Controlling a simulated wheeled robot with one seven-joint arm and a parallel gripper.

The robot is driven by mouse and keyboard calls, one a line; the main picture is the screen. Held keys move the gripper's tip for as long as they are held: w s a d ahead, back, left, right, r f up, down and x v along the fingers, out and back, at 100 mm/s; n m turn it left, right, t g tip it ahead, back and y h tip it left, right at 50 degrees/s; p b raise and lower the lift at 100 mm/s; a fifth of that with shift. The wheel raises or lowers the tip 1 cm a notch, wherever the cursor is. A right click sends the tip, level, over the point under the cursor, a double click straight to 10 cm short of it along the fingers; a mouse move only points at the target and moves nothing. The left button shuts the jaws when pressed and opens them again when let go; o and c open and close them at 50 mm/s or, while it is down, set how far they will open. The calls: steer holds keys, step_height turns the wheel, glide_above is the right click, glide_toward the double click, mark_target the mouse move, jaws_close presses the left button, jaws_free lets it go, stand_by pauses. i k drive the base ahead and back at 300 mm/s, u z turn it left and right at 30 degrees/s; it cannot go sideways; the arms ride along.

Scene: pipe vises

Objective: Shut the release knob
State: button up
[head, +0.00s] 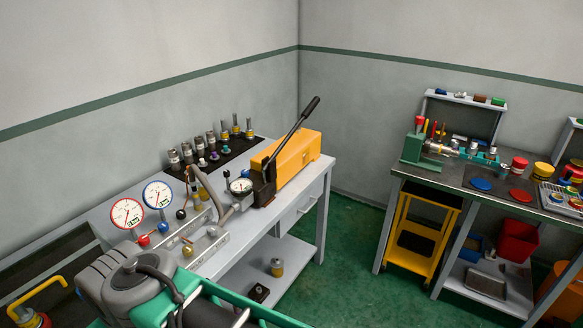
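An orange hand pump (293,160) with a long black lever (297,130) stands on the right part of the grey bench (293,196). The lever slants up to the right. A dark block at the pump's left end carries a small round gauge (240,186). I cannot pick out the release knob for certain at this size. Small round knobs sit left of the pump: a red one (144,241), a blue one (164,228), a black one (181,213) and a brass one (187,250). My gripper is not in view.
Several fittings stand on a dark mat (232,155) behind. A grey and green body fills the lower left; I cannot tell whose. Green floor (345,235) lies clear before the right workbench (437,184).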

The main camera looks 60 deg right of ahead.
mark_target(245, 173)
steer(key=z, duration=0.1)
steer(key=k, duration=0.2)
steer(key=u, duration=1.1)
steer(key=i, duration=0.8)
steer(key=z, duration=3.1)
steer(key=i, duration=0.45)
steer(key=z, duration=1.15)
steer(key=i, duration=1.05)
